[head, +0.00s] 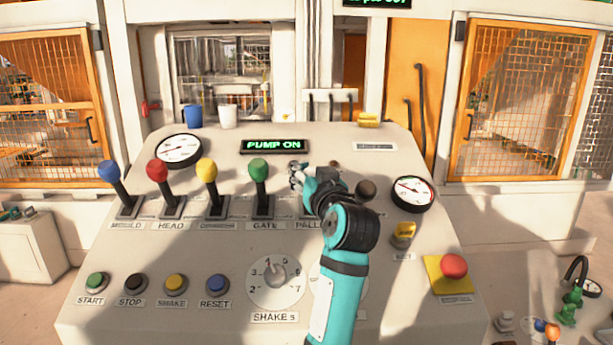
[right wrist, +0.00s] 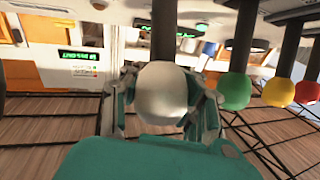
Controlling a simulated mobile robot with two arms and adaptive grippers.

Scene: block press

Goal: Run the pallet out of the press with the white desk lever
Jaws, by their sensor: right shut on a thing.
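The white desk lever shows in the right wrist view as a white knob (right wrist: 162,95) on a dark stem. My right gripper (head: 296,176) is shut on this knob, with one finger on each side. In the head view my arm and gripper hide the lever, behind a partly covered label that starts "PALL" (head: 308,226). The press window (head: 221,75) is behind the desk; I cannot make out the pallet in it. My left gripper is not in view.
The green gate lever (head: 258,170) stands close left of my right gripper, with yellow, red and blue levers further left. A dark knob (head: 366,189) is close on the right. The display (head: 274,146) reads "PUMP ON". A red mushroom button (head: 453,266) sits at the desk's right.

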